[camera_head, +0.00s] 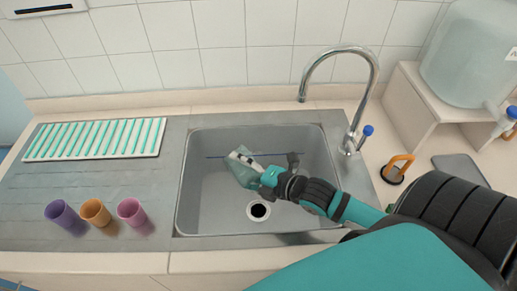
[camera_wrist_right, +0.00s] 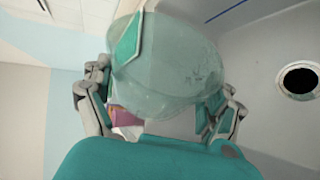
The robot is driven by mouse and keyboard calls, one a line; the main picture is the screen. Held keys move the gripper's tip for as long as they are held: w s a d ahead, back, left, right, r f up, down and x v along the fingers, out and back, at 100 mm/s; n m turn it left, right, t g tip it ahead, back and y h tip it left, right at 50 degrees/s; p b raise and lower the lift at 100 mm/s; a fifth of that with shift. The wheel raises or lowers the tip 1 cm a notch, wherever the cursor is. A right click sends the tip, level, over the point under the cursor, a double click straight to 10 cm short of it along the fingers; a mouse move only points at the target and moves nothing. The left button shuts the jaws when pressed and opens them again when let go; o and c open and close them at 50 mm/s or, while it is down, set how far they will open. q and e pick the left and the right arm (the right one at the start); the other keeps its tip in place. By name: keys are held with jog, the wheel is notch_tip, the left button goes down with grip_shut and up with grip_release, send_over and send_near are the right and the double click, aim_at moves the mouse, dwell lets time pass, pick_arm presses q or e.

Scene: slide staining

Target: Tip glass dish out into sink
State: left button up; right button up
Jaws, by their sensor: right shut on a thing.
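The glass dish (camera_head: 243,174) is a pale, see-through teal vessel, tilted over in the sink's space, left of the middle. In the right wrist view the dish (camera_wrist_right: 170,65) fills the upper middle, between the two fingers. My right gripper (camera_head: 258,172) is shut on the dish and holds it over the sink (camera_head: 210,205), a grey basin with a round dark drain (camera_head: 258,211). The drain also shows in the right wrist view (camera_wrist_right: 299,80). I cannot tell whether liquid is in the dish. My left gripper is not in view.
A chrome tap (camera_head: 371,75) with a blue knob arches at the sink's back right. A ribbed rack (camera_head: 97,139) lies at left. Purple (camera_head: 64,216), orange (camera_head: 95,212) and pink (camera_head: 131,211) cups stand on the drainboard. A large water container (camera_head: 468,55) stands at right.

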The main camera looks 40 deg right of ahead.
aim_at(241, 184)
jog(key=shift+a+r, duration=0.1)
jog(key=shift+a, duration=0.1)
jog(key=shift+w+a+f+n+h+p, duration=0.15)
jog(key=shift+a+n+h+p, duration=0.4)
jog(key=shift+p, duration=0.7)
jog(key=shift+a+f+n+p, duration=0.2)
jog(key=shift+a+n+p, duration=0.1)
jog(key=shift+n+p, duration=0.1)
jog(key=shift+a+f+n+g+h+p, duration=0.3)
jog(key=shift+a+f+n+h+p, duration=0.1)
jog(key=shift+f+n+h+p, duration=0.4)
jog(key=a+n+h+p, duration=0.1)
jog(key=a+n+h, duration=0.1)
jog(key=a+f+n+h+p, duration=0.1)
jog(key=a+n+h+p, duration=0.2)
jog(key=a+n+h, duration=0.1)
jog(key=shift+a+f+n, duration=0.15)
jog(key=shift+f+n, duration=0.1)
jog(key=shift+f, duration=0.05)
jog(key=shift+w, duration=0.1)
